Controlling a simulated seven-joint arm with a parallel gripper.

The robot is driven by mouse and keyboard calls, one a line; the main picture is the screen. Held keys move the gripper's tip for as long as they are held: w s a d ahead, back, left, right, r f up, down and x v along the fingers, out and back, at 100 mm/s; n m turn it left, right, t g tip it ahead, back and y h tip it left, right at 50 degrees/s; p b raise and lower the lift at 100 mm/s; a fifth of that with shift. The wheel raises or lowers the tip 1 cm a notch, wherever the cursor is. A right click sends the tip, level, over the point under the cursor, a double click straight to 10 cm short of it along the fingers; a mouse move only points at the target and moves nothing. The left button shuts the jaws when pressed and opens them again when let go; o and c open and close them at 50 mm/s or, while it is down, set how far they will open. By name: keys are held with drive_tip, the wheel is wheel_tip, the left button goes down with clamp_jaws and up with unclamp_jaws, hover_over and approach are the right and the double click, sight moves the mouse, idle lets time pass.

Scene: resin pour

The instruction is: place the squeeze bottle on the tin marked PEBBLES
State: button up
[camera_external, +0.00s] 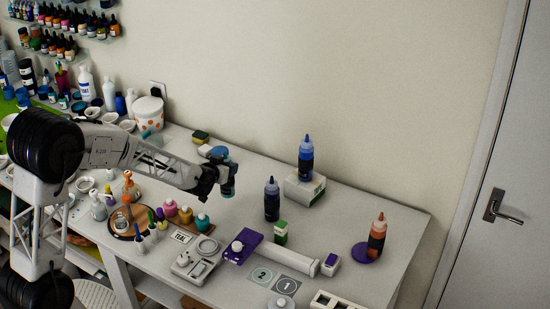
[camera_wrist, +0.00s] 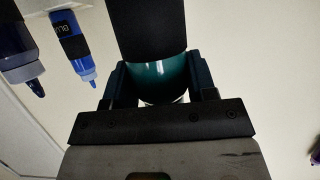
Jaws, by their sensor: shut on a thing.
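My gripper (camera_external: 228,190) is raised over the white table, left of the middle. It is shut on a squeeze bottle with teal contents and a wide black band. In the wrist view the bottle (camera_wrist: 166,72) sits between both fingers of my gripper (camera_wrist: 158,88), and its ends are out of frame or hidden. I cannot read the word PEBBLES on anything. A white tub with orange dots (camera_external: 147,113) stands at the back left near the wall, but its marking is too small to tell.
A blue bottle (camera_external: 306,160) stands on a white box (camera_external: 297,190). Small pots, a scale and numbered discs (camera_external: 262,275) crowd the front. Bare table lies right of the box.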

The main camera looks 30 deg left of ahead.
drive_tip(key=shift+w+r, duration=0.1)
drive_tip(key=a+r+n+g+y, duration=0.6)
drive_tip(key=a+r+n+y, duration=0.1)
drive_tip(key=a+n+y, duration=0.4)
drive_tip(key=shift+a+r, duration=0.15)
drive_tip(key=shift+r, duration=0.25)
idle(0.5)
idle(0.3)
drive_tip(key=w+a+f, duration=0.1)
drive_tip(key=w+a, duration=0.1)
drive_tip(key=w, duration=1.3)
drive_tip(key=shift+w+a+f, duration=0.2)
drive_tip(key=shift+w+a, duration=0.1)
drive_tip(key=shift+w, duration=0.1)
